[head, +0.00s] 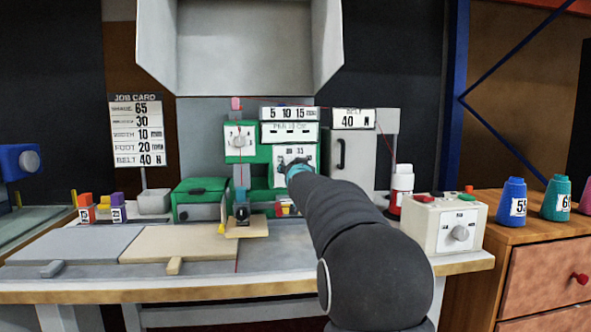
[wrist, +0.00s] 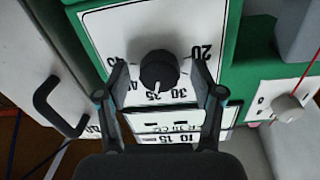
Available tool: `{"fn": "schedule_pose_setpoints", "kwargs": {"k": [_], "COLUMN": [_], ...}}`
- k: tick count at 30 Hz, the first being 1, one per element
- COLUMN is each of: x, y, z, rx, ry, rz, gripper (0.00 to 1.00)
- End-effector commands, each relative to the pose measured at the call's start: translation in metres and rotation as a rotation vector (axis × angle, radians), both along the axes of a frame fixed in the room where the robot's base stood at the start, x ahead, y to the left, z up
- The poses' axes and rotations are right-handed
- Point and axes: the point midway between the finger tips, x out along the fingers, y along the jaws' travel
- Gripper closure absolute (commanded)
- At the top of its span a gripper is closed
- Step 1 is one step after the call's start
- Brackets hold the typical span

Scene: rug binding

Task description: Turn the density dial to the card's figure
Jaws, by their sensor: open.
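The job card (head: 137,132) stands at the left in the head view; its second line reads 30, but the word beside it is too small to read surely. A black dial knob (wrist: 158,70) sits on a white face (wrist: 105,35) with figures around it, seen upside down in the wrist view. Its white pointer mark is toward the picture's bottom, near the 35. My gripper (wrist: 159,66) is open, with a finger on each side of the knob and gaps showing on both sides. In the head view my gripper (head: 300,168) and arm partly hide the dial face (head: 294,153).
A smaller knob (wrist: 288,107) on a white plate is at the right in the wrist view. A dark handle (wrist: 58,106) stands out at the left. A control box (head: 447,225) and a red-and-white bottle (head: 402,183) stand right of my arm.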

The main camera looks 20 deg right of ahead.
Motion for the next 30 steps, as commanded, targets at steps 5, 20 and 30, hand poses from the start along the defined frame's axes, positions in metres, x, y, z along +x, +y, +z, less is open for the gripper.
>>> {"fn": "schedule_pose_setpoints", "kwargs": {"k": [5,20,30], "x": [0.0000,-0.0001,-0.0001], "y": [0.0002,0.0004,0.0004], "z": [-0.0004,0.0001,0.0007], "rx": [0.000,-0.029,-0.227], "ry": [0.000,0.009,0.066], "rz": [0.000,0.001,0.001], "gripper": [0.45,0.93,0.93]}}
